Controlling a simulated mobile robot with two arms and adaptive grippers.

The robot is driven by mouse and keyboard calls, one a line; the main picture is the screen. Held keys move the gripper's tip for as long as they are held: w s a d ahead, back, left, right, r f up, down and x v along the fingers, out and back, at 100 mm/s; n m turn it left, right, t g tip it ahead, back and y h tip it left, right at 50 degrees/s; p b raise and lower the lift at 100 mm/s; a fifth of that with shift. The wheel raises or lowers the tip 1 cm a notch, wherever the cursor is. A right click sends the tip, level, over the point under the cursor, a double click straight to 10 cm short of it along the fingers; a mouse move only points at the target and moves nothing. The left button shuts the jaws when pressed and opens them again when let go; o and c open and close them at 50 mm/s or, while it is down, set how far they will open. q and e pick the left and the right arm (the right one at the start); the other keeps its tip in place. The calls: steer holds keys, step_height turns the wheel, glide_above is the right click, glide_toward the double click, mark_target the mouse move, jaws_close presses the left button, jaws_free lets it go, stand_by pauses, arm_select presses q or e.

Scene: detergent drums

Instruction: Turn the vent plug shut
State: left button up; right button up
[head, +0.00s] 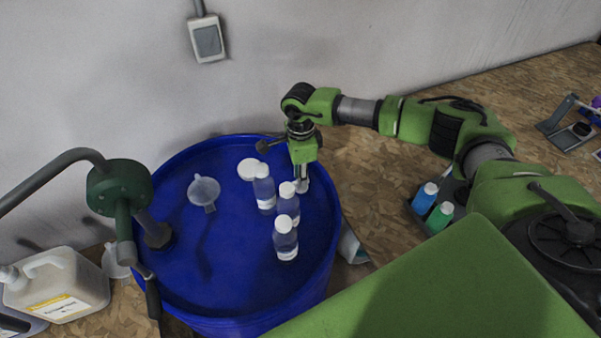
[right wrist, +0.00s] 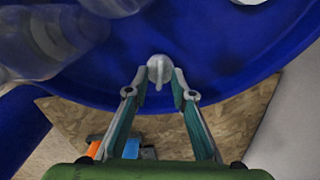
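The vent plug (right wrist: 158,68) is a pale, rounded plug with a narrow wing, set near the rim of the blue drum's top (head: 180,255). In the head view the plug (head: 303,186) shows just below my right gripper (head: 300,178), which points down at it. In the right wrist view my right gripper (right wrist: 160,84) has one finger on each side of the plug. Blue shows between the fingers and the plug's wing, so the fingers look open around it. Whether a fingertip touches the plug's head is unclear. My left gripper is not in view.
Several clear white-capped bottles (head: 286,240) stand close left of my right gripper. A white lid (head: 248,169) and a funnel (head: 204,191) lie on the drum. A green pump (head: 119,188) stands at its left. A jug (head: 58,285) and blue and green bottles (head: 439,217) flank the drum.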

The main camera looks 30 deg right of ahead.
steer(key=shift+f, duration=0.3)
jaws_close()
